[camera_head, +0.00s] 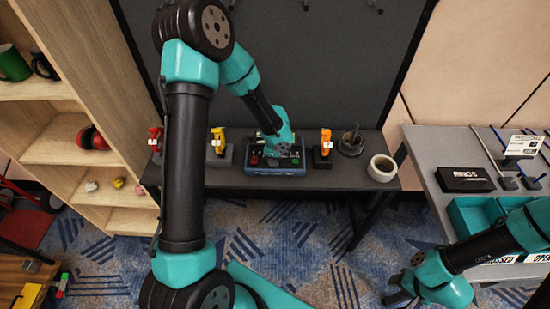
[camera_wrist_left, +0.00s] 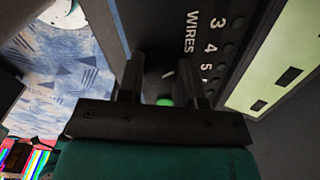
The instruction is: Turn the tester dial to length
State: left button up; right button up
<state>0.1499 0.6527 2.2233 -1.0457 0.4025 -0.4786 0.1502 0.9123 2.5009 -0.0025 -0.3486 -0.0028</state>
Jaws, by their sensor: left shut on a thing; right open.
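The tester (camera_head: 275,171) is a dark box with a blue front edge on the dark table. It also shows in the left wrist view as a dark panel (camera_wrist_left: 222,65) with "WIRES" and numbers printed on it. My left gripper (camera_head: 279,150) is down over the tester. In the left wrist view its two fingers (camera_wrist_left: 165,82) are shut around the dial, which is mostly hidden in shadow between them. A small white mark and a green spot show there. The "length" label and the dial's setting cannot be made out. My right gripper (camera_head: 398,291) is open, low at the right, away from the tester.
Tools in holders stand beside the tester: a yellow-handled one (camera_head: 217,138) left and an orange one (camera_head: 326,140) right. A white roll (camera_head: 382,168) stands at the table's right end. A side table holds a black box (camera_head: 464,179) and teal bins (camera_head: 475,213).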

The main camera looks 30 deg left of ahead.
pick_arm(q)
jog(key=m, duration=1.3)
dwell(0.6)
jog(key=o, duration=0.9)
jog(key=shift+o, duration=0.2)
jog(key=shift+r, duration=0.1)
notch_tip(320, 180, up, 17)
dwell(0.4)
